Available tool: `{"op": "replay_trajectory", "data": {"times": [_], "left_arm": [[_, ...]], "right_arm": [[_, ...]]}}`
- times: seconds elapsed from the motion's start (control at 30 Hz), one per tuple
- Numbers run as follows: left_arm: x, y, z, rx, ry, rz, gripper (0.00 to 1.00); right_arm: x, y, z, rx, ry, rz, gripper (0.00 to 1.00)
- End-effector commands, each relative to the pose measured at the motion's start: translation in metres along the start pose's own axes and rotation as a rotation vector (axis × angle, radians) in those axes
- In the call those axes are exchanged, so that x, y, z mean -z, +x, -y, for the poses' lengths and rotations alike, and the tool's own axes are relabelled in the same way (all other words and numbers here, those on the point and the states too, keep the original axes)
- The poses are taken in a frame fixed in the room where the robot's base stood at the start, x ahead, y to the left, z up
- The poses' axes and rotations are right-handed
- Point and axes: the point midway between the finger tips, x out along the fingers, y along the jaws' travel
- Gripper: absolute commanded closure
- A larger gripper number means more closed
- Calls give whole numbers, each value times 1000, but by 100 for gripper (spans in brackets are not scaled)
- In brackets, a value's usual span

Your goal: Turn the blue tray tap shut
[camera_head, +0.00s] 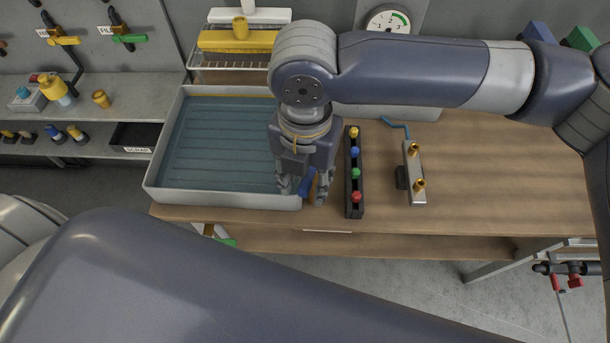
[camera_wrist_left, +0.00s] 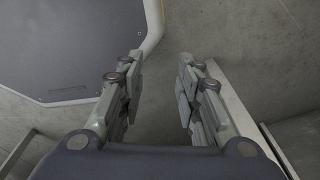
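The blue tray tap (camera_head: 307,185) shows as a small slanted blue handle at the front right corner of the grey-rimmed tray (camera_head: 165,152), whose inside is blue. My right gripper (camera_head: 303,190) points down over it with its fingers apart, one on each side of the handle. I see no clear contact, and the gripper hides part of the tap. My left gripper (camera_wrist_left: 157,78) shows in the left wrist view, open and empty above grey floor. In the head view the left gripper is out of sight.
Right of the tap stand a black rack (camera_head: 354,205) with coloured knobs and a metal block (camera_head: 413,160) with brass fittings. The wooden bench (camera_head: 500,170) is clear further right. A shelf (camera_head: 105,95) with fittings is at left.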

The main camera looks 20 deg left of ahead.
Motion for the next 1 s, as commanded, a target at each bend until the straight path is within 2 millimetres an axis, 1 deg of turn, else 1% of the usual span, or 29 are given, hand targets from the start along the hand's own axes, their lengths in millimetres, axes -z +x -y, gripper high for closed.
{"op": "replay_trajectory", "data": {"times": [0.03,0.07,0.1,0.17,0.37,0.53,0.67,0.87,1.0], "left_arm": [[-7,0,-1,-1,0,10,68],[-10,0,-2,-2,0,15,68],[-14,0,-2,-2,0,20,68],[-18,-1,-2,-3,0,26,68],[-18,-1,-2,-2,-1,27,68],[-10,-4,-1,-1,-1,15,68],[-2,-11,0,0,-1,4,68],[0,-28,1,0,-1,2,68],[1,-41,1,0,-1,4,68]], "right_arm": [[0,0,0,0,0,0,72],[0,0,0,0,0,0,79],[0,0,0,0,0,0,88],[0,0,0,0,0,0,100],[0,0,0,0,1,-1,100],[0,-2,-1,1,24,-3,100],[1,-3,-4,2,72,-5,100],[0,-5,-11,2,208,-7,100],[-1,-5,-18,2,336,-8,100]]}}
